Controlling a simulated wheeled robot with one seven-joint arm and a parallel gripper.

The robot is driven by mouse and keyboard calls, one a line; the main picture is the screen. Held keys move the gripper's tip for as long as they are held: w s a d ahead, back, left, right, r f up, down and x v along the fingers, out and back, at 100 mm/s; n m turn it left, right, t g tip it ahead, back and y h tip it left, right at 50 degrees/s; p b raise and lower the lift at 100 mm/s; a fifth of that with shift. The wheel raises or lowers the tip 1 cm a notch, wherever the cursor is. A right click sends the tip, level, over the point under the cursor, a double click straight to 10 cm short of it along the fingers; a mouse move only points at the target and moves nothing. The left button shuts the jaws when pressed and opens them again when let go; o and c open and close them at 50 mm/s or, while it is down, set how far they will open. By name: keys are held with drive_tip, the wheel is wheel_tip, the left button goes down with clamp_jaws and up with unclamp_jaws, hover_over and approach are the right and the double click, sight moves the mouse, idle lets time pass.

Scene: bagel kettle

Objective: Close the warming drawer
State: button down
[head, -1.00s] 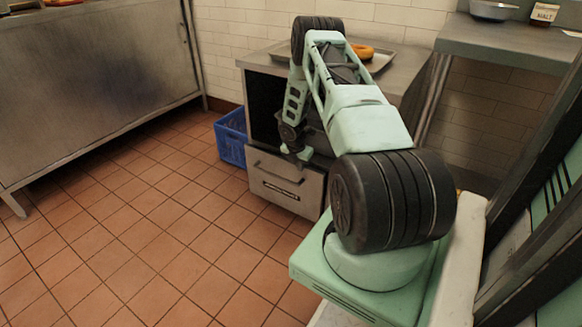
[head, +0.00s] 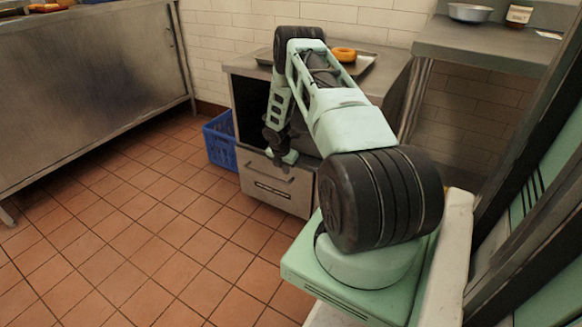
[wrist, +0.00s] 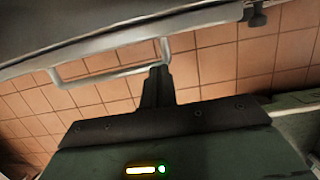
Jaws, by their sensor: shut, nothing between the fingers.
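The warming drawer (head: 262,192) is the grey metal front low in the steel cabinet, with a bar handle and a dark strip on its face. It seems to stand out somewhat from the cabinet; how far is hard to tell. My gripper (head: 287,160) is shut and empty at the drawer's upper edge, partly hidden by my arm. In the wrist view, the shut fingers (wrist: 157,76) reach to the bar handle (wrist: 112,73) and overlap it near one end. I cannot tell whether they touch it. My arm hides part of the cabinet's opening above the drawer.
A blue crate (head: 219,142) stands on the floor left of the cabinet. A tray (head: 372,64) with a bagel (head: 343,54) lies on the cabinet top (head: 393,80). A steel counter (head: 80,90) is at the left. The tiled floor (head: 140,230) in front is clear.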

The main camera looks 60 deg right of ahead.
drive_tip(key=a+p+v, duration=0.1)
drive_tip(key=p+v, duration=0.2)
drive_tip(key=v, duration=0.7)
drive_tip(key=shift+a, duration=0.15)
